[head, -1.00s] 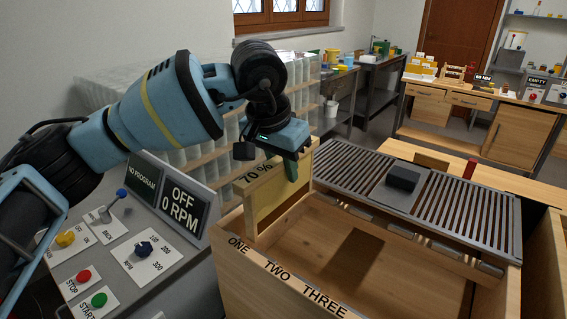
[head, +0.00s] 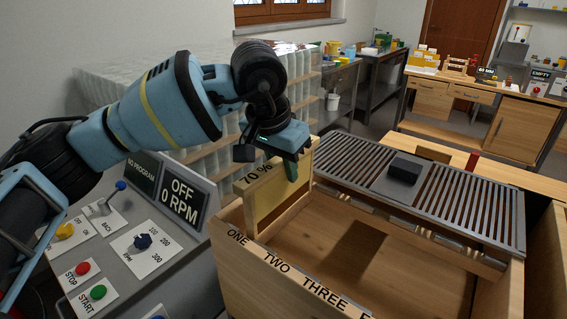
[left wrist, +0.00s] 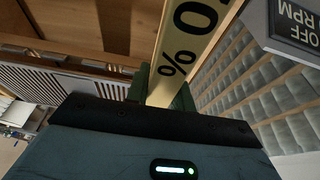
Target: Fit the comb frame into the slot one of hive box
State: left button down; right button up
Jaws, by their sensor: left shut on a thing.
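The comb frame (head: 268,200) has a wooden rim marked 70 % and a yellowish panel. My left gripper (head: 291,168) is shut on its top bar, which also shows between the fingers in the left wrist view (left wrist: 190,40). The frame hangs upright at the left end of the wooden hive box (head: 400,268), beside the label ONE. Its lower part is inside the box; I cannot tell whether it is seated in slot one. The front rim of the box bears the labels ONE, TWO and THREE. My right gripper is not in view.
A slatted metal grid (head: 440,205) with a dark block (head: 404,170) lies across the back of the box. A control panel (head: 130,240) with buttons stands close on the left. The box interior right of the frame looks empty.

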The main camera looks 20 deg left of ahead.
aim_at(283, 209)
pick_arm(q)
jog(key=shift+f, duration=0.6)
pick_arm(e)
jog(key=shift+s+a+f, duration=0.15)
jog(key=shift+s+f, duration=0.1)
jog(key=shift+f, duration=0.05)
pick_arm(q)
jog(key=shift+f+b, duration=0.45)
jog(key=shift+f, duration=0.3)
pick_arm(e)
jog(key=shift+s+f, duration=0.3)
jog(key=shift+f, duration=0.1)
pick_arm(q)
jog(key=shift+f+b, duration=0.3)
jog(key=shift+f, duration=0.55)
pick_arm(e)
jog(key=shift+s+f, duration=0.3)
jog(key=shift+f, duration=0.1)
pick_arm(q)
jog(key=shift+f+b, duration=0.3)
jog(key=shift+f, duration=0.55)
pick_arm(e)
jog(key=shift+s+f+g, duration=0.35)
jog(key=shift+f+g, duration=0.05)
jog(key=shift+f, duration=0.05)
